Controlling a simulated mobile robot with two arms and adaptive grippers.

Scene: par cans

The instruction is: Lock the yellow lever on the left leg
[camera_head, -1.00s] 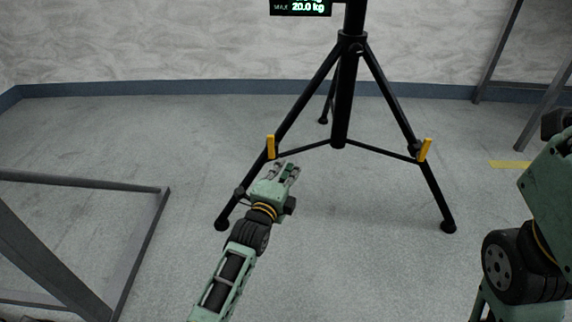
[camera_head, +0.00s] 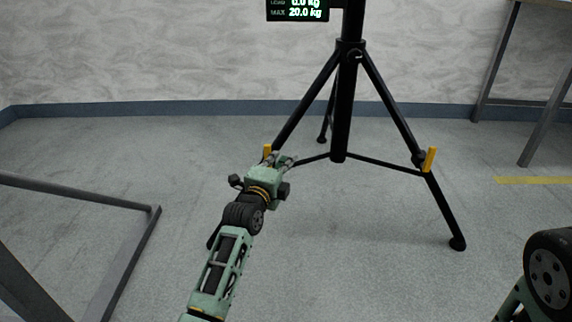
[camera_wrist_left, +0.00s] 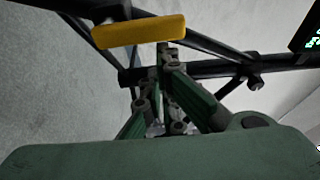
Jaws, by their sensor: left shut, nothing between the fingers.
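The black tripod (camera_head: 340,110) stands on the floor with its legs spread. The yellow lever on the left leg (camera_head: 267,150) stands upright in the head view. In the left wrist view this lever (camera_wrist_left: 138,32) lies across the upper part of the picture, above the fingers. My left gripper (camera_head: 288,160) is at the left leg, just right of and below the lever. Its fingers (camera_wrist_left: 165,55) are shut and empty, close to the lever; I cannot tell if they touch it. The gripper hides the lower left leg. The right gripper is out of view.
The right leg carries another yellow lever (camera_head: 430,159). A display (camera_head: 297,9) hangs on the tripod's column. A dark metal frame (camera_head: 80,195) stands at the left, another frame (camera_head: 545,115) at the far right. The floor between the legs is clear.

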